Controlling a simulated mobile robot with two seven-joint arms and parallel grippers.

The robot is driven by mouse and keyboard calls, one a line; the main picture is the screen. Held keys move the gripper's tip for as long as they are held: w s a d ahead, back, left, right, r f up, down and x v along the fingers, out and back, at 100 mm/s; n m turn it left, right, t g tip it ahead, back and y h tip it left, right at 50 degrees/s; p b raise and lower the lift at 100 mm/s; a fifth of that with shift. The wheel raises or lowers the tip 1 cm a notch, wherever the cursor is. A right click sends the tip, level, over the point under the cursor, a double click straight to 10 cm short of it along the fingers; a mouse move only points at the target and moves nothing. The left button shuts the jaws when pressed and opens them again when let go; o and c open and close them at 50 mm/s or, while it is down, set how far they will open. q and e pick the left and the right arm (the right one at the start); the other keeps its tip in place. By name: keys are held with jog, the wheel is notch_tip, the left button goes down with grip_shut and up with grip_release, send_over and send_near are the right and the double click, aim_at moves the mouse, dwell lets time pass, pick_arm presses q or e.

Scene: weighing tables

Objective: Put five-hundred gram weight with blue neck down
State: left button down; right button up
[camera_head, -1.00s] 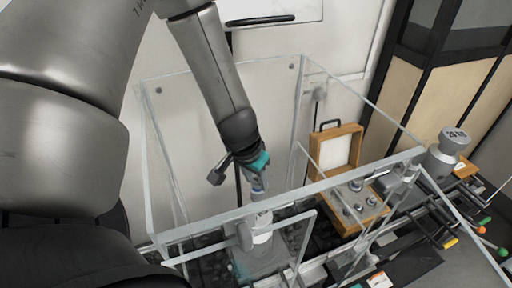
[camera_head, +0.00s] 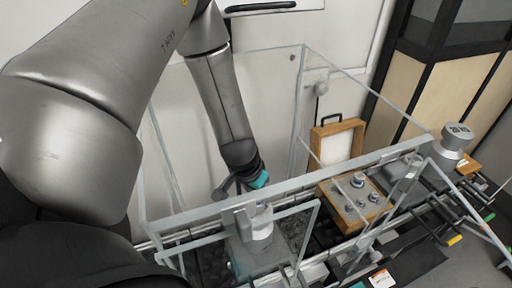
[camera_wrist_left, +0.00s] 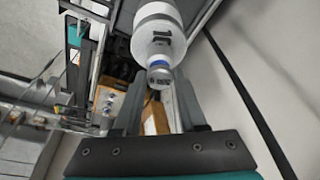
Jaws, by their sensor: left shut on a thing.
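My left gripper (camera_head: 257,190) reaches down into a glass enclosure (camera_head: 300,120). It is shut on a small metal weight with a blue neck, which shows between the fingertips in the left wrist view (camera_wrist_left: 159,72). Just below it in the head view stands a large pale cylindrical weight (camera_head: 262,230). In the left wrist view this large weight (camera_wrist_left: 155,18) lies behind the small one, with a partly covered marking that looks like 10. I cannot tell whether the two weights touch. The right gripper is not in view.
A large weight marked 20 kg (camera_head: 455,145) stands at the far right. Glass panel edges surround the left gripper. Coloured-tip rods (camera_head: 452,240) stick out at right.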

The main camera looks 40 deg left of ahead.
pick_arm(q)
jog(key=shift+f, duration=0.1)
jog(key=shift+c, duration=2.3)
grip_release()
jog(key=shift+r, duration=0.4)
jog(key=p+v, duration=0.2)
jog(key=v, duration=0.9)
jog(key=shift+r+p, duration=0.25)
jog(key=shift+p, duration=0.05)
jog(key=shift+s, duration=0.1)
